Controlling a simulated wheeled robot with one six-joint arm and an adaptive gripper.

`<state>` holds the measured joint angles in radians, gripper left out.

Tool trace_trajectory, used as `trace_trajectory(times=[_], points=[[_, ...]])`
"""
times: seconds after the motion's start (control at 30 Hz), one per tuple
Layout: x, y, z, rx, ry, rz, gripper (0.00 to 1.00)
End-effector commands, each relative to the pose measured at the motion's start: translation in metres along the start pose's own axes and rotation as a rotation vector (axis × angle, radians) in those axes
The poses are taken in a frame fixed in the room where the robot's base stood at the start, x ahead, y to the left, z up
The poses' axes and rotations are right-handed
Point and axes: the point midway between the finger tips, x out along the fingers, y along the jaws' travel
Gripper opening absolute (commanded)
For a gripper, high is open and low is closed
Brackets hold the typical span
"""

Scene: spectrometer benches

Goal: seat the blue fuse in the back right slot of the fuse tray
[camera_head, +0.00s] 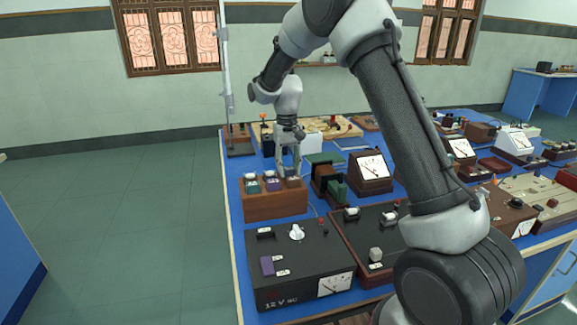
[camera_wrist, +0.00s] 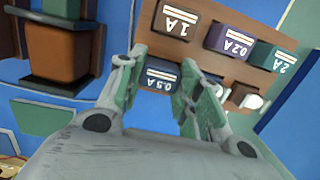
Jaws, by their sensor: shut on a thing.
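The blue fuse (camera_wrist: 163,79), marked 0.5 A, sits between my fingertips in the wrist view. My gripper (camera_wrist: 163,68) is shut on it, pointing down. The wooden fuse tray (camera_head: 275,207) stands near the left edge of the blue bench; it also shows in the wrist view (camera_wrist: 208,64). My gripper (camera_head: 290,167) is over the tray's back right corner in the head view, where the fuse is mostly hidden. The fuse lines up with the back right slot; I cannot tell how deep it sits.
The front row holds a green fuse (camera_wrist: 285,61), a purple fuse (camera_wrist: 232,38) and a brown fuse (camera_wrist: 178,20). White-topped pieces (camera_head: 250,176) stand behind. A dark box with a green part (camera_head: 337,190) is close on the right; a black meter box (camera_head: 300,262) is in front.

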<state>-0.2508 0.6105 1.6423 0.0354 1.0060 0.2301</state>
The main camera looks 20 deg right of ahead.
Motion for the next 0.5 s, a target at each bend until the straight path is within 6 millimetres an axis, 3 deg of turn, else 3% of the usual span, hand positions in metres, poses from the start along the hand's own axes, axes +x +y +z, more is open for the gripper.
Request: trace_trajectory(times=[0.03, 0.17, 0.5], points=[[0.0, 0.0, 0.0, 0.0, 0.0, 0.0, 0.39], [0.0, 0.0, 0.0, 0.0, 0.0, 0.0, 0.6], [-0.0034, -0.0002, -0.0001, 0.0, 0.0, 0.0, 0.6]])
